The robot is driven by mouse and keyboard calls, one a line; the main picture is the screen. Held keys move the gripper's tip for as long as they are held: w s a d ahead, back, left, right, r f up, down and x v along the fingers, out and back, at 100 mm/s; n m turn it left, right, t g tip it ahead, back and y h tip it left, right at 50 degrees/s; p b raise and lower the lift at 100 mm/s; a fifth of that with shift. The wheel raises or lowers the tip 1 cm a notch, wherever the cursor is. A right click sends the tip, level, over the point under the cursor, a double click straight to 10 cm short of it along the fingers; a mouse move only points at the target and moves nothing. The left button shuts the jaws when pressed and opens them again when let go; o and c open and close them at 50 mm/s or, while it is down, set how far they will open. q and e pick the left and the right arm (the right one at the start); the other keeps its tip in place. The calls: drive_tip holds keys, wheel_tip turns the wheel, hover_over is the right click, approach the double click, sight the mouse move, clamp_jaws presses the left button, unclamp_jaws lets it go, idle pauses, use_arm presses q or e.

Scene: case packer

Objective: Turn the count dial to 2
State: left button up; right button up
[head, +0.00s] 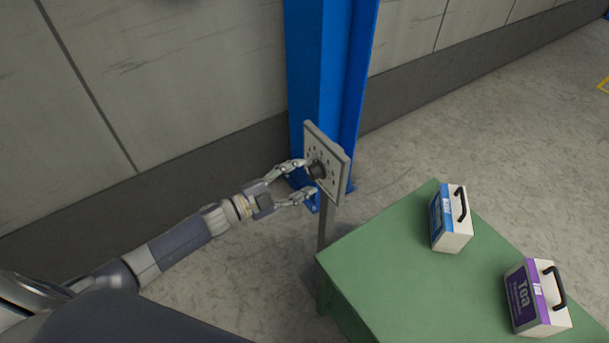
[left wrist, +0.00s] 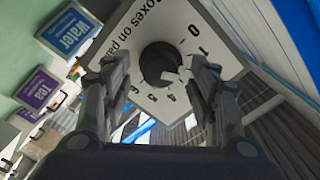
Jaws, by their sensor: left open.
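The count dial is a round black knob (head: 316,171) on a grey panel (head: 340,180) in the head view, fixed to a post. In the left wrist view the dial (left wrist: 156,62) is on a white face with digits; 0, 4 and 6 can be made out. A pale pointer mark shows on its lower right, partly near my right-hand finger, so I cannot read its exact setting. My left gripper (head: 307,177) is open, its fingers on either side of the knob; contact cannot be told. In the left wrist view the gripper (left wrist: 161,72) straddles the dial. My right gripper is not seen.
A blue column (head: 322,70) stands right behind the panel. A green table (head: 400,285) at the lower right bears a blue-labelled box (head: 452,222) and a purple Tea box (head: 535,300). The floor beyond the table is clear.

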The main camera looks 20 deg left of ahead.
use_arm(q)
drive_tip(key=v, duration=1)
drive_tip(key=shift+a+f, duration=0.1)
drive_tip(key=s+a+f+n+g+y, duration=0.1)
drive_tip(key=s+a+f+n+y, duration=0.25)
drive_tip(key=f, duration=0.65)
drive_tip(key=s+a+f+n+g+y, duration=0.1)
drive_tip(key=s+a+f+n+y, duration=0.2)
drive_tip(key=f, duration=0.7)
drive_tip(key=s+a+f+n+g+y, duration=0.1)
drive_tip(key=s+f+n+y, duration=0.25)
drive_tip(key=f, duration=0.65)
drive_tip(key=s+d+f+n+g, duration=0.2)
drive_tip(key=s+f, duration=0.3)
drive_tip(key=s, duration=0.5)
drive_tip(key=s+d+f+n+g, duration=0.1)
drive_tip(key=s+d+f+g, duration=0.3)
drive_tip(key=s, duration=0.6)
drive_tip(key=s+d+f+n+g+y, duration=0.1)
drive_tip(key=s+d+f+n+g, duration=0.1)
drive_tip(key=s+f, duration=0.6)
drive_tip(key=s+d+g, duration=0.1)
drive_tip(key=s, duration=0.2)
drive_tip(key=shift+f+n+g+b, duration=0.25)
drive_tip(key=shift+n+g+b, duration=0.05)
drive_tip(key=shift+b, duration=0.1)
drive_tip(key=shift+d, duration=0.15)
